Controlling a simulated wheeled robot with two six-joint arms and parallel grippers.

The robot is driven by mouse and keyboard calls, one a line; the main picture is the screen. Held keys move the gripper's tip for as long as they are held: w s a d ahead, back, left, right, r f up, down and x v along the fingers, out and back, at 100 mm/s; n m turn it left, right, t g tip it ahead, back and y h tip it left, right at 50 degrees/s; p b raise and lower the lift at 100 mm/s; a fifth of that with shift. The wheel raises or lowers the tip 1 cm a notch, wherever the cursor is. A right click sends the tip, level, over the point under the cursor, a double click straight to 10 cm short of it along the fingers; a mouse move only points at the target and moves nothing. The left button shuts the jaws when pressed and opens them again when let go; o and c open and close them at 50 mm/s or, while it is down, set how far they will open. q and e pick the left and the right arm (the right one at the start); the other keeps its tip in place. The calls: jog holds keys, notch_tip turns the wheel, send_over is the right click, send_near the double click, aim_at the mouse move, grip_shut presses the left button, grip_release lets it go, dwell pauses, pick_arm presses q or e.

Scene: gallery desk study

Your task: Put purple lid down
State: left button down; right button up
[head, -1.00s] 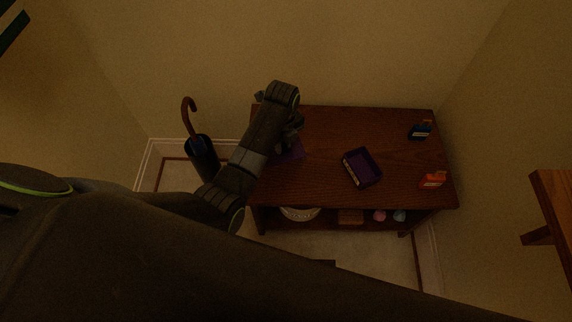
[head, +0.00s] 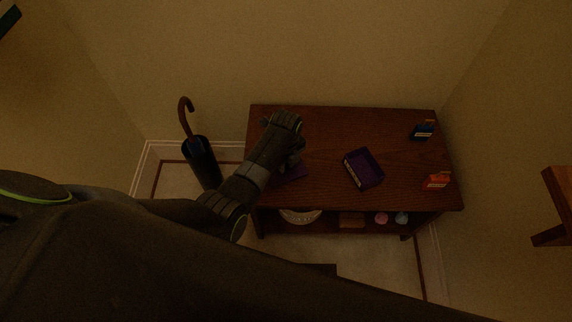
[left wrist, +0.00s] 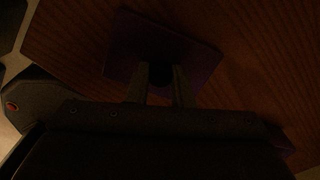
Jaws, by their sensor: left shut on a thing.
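The purple lid (left wrist: 200,58) is a flat dark purple square with a dark knob in its middle. My left gripper (left wrist: 160,80) is shut on the knob in the left wrist view. The lid is low over the left part of the table; I cannot tell whether it touches the wood. A purple open box (head: 363,168) sits on the table to the right. My right gripper is not in view.
The brown wooden table (head: 320,125) has free room between the lid and the box. A blue item (head: 422,132) and an orange item (head: 437,181) stand at its right end. The lower shelf holds a white basket (head: 300,216) and small objects. An umbrella stand (head: 201,160) is at left.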

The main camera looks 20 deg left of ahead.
pick_arm(q)
jog(key=shift+f, duration=0.25)
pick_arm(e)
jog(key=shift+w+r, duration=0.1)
pick_arm(q)
jog(key=c, duration=1.3)
grip_release()
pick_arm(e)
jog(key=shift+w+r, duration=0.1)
pick_arm(q)
jog(key=shift+r, duration=0.2)
notch_tip(320, 180, up, 6)
jog(key=shift+r+p, duration=0.1)
jog(key=shift+p, duration=1.1)
jog(key=shift+r+p, duration=0.65)
jog(key=shift+r, duration=2.2)
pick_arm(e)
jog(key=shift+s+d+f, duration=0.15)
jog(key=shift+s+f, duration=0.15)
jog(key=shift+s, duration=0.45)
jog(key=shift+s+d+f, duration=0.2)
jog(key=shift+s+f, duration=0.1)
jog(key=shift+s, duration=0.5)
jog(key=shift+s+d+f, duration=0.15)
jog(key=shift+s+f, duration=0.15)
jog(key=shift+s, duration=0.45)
